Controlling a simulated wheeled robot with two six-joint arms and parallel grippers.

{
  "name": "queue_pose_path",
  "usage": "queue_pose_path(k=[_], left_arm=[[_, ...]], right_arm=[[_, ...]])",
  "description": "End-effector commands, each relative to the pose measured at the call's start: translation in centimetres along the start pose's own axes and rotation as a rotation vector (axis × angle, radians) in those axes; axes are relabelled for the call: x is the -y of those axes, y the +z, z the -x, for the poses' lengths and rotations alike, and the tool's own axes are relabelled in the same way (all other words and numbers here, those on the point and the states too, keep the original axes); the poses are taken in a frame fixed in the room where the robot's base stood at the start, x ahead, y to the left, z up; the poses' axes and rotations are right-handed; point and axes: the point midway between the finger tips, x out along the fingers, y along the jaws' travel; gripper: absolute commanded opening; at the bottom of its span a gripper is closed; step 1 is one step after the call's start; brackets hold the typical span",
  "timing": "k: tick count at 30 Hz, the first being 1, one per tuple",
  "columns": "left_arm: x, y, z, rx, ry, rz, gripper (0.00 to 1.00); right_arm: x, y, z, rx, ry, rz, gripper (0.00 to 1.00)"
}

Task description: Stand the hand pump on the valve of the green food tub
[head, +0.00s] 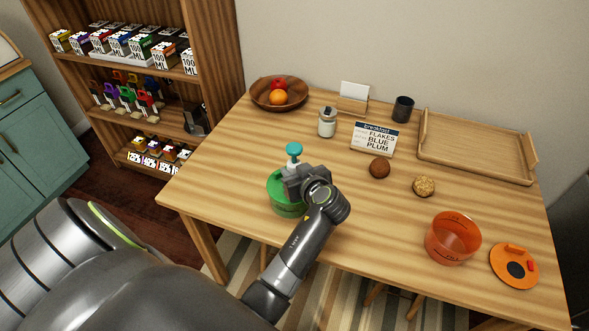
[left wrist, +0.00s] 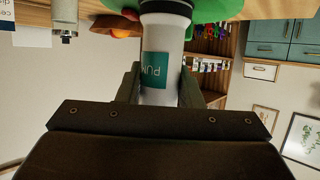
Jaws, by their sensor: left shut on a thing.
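The green food tub (head: 277,190) stands on the near left part of the table. The hand pump, white with a teal knob (head: 294,150), is upright over the tub's lid. My left gripper (head: 290,176) is shut around the pump's white body (left wrist: 160,40), which carries a teal label. In the left wrist view, which is upside down, the pump's foot is at the green lid (left wrist: 218,8). The valve is hidden, so I cannot tell if the pump is seated on it. My right gripper is out of view.
An orange tub (head: 452,238) and its orange lid (head: 514,266) are at the right.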

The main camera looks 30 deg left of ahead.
Motion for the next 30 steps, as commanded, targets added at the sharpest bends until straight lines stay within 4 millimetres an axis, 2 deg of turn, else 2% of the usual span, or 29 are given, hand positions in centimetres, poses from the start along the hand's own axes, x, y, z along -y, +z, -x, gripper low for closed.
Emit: queue_pose_path(k=[10,11,15,30], left_arm=[[-0.02,0.38,-0.19,-0.002,0.0,0.0,0.09],[-0.02,0.22,-0.12,-0.001,0.0,0.0,0.37],[-0.02,0.19,-0.1,-0.001,0.0,0.0,0.55],[-0.11,-0.42,0.09,-0.001,0.003,0.0,0.55]], right_arm=[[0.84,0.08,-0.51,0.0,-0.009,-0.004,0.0],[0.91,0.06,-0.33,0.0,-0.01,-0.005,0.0],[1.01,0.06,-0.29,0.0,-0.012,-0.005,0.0],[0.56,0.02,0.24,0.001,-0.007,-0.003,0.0]])
